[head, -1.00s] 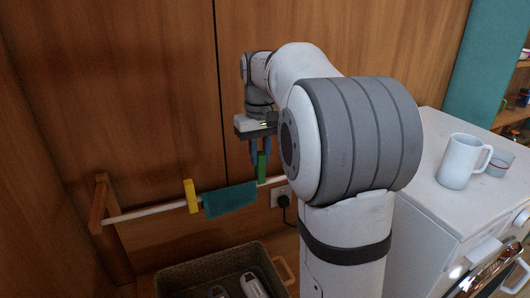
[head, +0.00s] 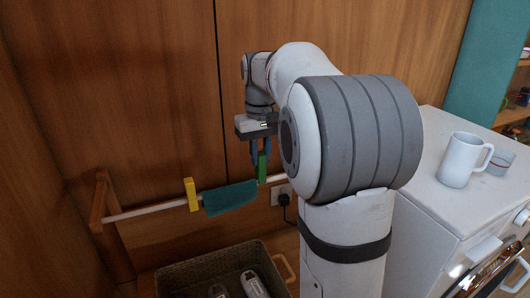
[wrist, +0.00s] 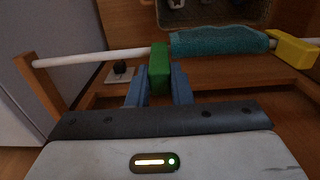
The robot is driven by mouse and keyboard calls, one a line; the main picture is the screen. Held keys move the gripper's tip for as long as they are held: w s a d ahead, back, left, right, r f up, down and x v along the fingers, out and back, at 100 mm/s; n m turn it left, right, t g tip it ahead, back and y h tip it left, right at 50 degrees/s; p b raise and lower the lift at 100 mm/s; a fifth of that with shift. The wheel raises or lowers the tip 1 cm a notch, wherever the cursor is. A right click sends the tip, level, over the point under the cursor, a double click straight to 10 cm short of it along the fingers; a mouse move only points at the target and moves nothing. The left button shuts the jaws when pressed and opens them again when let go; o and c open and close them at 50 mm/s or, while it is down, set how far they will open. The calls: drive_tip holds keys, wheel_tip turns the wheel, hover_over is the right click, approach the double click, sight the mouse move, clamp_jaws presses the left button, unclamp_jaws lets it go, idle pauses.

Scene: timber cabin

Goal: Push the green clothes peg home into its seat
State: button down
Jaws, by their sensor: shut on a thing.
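The green clothes peg (head: 262,168) is upright at the white rail (head: 150,211), just right of the teal cloth (head: 230,198). It also shows in the wrist view (wrist: 159,70), between the blue fingers of my gripper (wrist: 158,88). My gripper (head: 261,152) points down above the rail in the head view and is shut on the peg. The peg's lower end meets the rail line; how far it sits on the rail cannot be told. A yellow peg (head: 190,194) sits on the rail left of the cloth.
A wooden bracket (head: 101,199) holds the rail's left end. A wicker basket (head: 185,275) with shoes stands below. A wall socket with a plug (head: 284,198) is behind the rail. A white appliance (head: 425,205) with a mug (head: 462,160) stands at right.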

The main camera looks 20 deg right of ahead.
sight(261, 164)
drive_tip(key=shift+f+b, duration=0.9)
drive_tip(key=shift+f, duration=0.65)
drive_tip(key=c, duration=1.2)
unclamp_jaws()
drive_tip(key=shift+c, duration=0.2)
wheel_tip(261, 164, up, 8)
drive_tip(key=shift+f, duration=0.1)
